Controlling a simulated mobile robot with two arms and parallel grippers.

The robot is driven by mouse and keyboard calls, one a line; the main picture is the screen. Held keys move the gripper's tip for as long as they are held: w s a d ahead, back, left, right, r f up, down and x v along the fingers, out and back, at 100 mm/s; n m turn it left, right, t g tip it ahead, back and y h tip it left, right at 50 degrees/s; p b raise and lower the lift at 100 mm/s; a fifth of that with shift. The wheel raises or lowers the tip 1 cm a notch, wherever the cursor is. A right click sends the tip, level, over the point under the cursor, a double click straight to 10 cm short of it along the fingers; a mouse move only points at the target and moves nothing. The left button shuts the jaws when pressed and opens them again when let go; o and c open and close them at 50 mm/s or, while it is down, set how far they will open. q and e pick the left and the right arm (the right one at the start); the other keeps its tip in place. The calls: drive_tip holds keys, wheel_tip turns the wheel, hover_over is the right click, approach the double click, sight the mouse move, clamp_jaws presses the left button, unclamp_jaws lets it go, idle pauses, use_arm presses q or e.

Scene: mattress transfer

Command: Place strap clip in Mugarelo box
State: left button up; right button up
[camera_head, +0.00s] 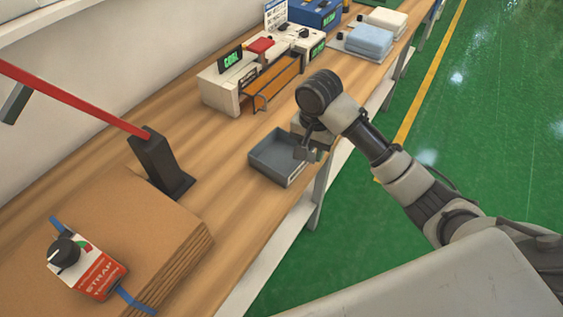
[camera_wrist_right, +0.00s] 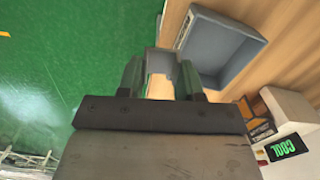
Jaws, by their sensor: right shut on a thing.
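A small grey open box (camera_head: 266,166) stands near the front edge of the wooden bench and looks empty. It also shows in the right wrist view (camera_wrist_right: 243,30), with a pale label on one outer side. My right gripper (camera_head: 306,150) is at the right side of the box, overlapping its rim in the head view. In the right wrist view my right gripper (camera_wrist_right: 161,78) is shut on a small grey piece, apparently the strap clip (camera_wrist_right: 160,60), between its fingers. The piece appears beside the box rim; its height above it is unclear. My left gripper is out of view.
A strap tensioner (camera_head: 95,272) with a blue strap lies on a cardboard stack (camera_head: 150,230). A dark post (camera_head: 160,165) meets a red bar. A white COOL unit (camera_head: 228,82) stands behind the box. Bare bench lies left of the box; green floor lies right.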

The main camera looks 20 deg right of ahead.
sight(274, 162)
drive_tip(key=shift+w+d+f+m, duration=0.15)
drive_tip(key=shift+f+m, duration=0.15)
drive_tip(key=shift+f, duration=0.25)
drive_tip(key=shift+w+d+f+m, duration=0.1)
drive_tip(key=shift+f+m, duration=0.2)
drive_tip(key=shift+f, duration=0.25)
drive_tip(key=shift+w+a+f+b, duration=0.45)
drive_tip(key=shift+w+f, duration=0.15)
drive_tip(key=shift+w, duration=0.05)
drive_tip(key=w+a+f, duration=0.2)
drive_tip(key=w, duration=0.1)
drive_tip(key=w+a+f, duration=0.1)
drive_tip(key=a, duration=0.1)
drive_tip(key=shift+w, duration=0.35)
drive_tip(key=shift+w+a+f, duration=1)
drive_tip(key=shift+w+f, duration=0.1)
drive_tip(key=shift+w, duration=0.1)
drive_tip(key=shift+w+a+f, duration=0.1)
drive_tip(key=shift+w+f, duration=0.05)
drive_tip(key=shift+f, duration=0.35)
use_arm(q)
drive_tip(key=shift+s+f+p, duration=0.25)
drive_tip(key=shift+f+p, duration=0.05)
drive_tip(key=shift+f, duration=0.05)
use_arm(e)
drive_tip(key=shift+f, duration=1.65)
